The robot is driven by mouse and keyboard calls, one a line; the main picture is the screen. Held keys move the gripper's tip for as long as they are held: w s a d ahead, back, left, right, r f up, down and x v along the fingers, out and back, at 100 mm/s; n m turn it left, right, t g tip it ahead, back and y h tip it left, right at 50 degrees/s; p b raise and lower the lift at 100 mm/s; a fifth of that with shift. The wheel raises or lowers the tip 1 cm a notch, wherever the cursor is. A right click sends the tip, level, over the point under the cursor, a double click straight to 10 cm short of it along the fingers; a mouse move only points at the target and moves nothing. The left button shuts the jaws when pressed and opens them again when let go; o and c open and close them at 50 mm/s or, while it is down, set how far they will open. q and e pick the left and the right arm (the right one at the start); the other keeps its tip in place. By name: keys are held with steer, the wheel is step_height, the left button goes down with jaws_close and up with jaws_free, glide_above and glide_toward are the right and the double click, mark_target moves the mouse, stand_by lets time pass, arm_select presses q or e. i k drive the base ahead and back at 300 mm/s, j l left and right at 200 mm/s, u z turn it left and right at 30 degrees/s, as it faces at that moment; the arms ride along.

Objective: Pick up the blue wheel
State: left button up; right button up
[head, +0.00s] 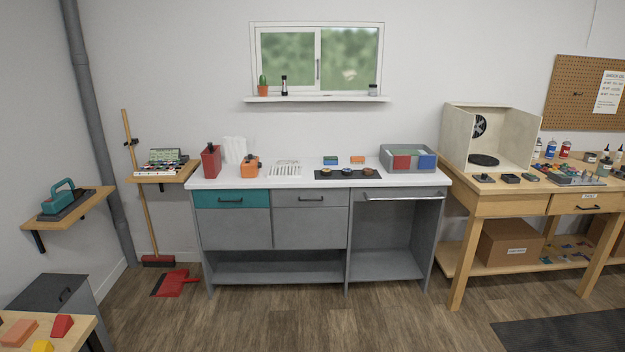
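No clearly blue wheel can be made out. Three small round wheel-like parts lie in a row on a dark mat (348,178) on the white counter (230,182): a left one (325,171), a middle one (346,171) and a right one (368,171). They look dark with tan or pale tops, and are too small to tell their colours surely. Neither of my grippers shows in the head view.
A grey tray (393,151) with red and blue parts stands right of the mat. Small blue (330,160) and orange (357,159) blocks lie behind it. A white rack (285,169), an orange can (250,167) and a red can (211,161) stand left. Open floor lies in front.

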mark_target(346, 171)
steer(key=i+z, duration=0.1)
steer(key=i, duration=0.45)
steer(key=i+j, duration=0.15)
steer(key=i, duration=0.4)
steer(key=i+j+z, duration=0.15)
steer(key=i, duration=0.4)
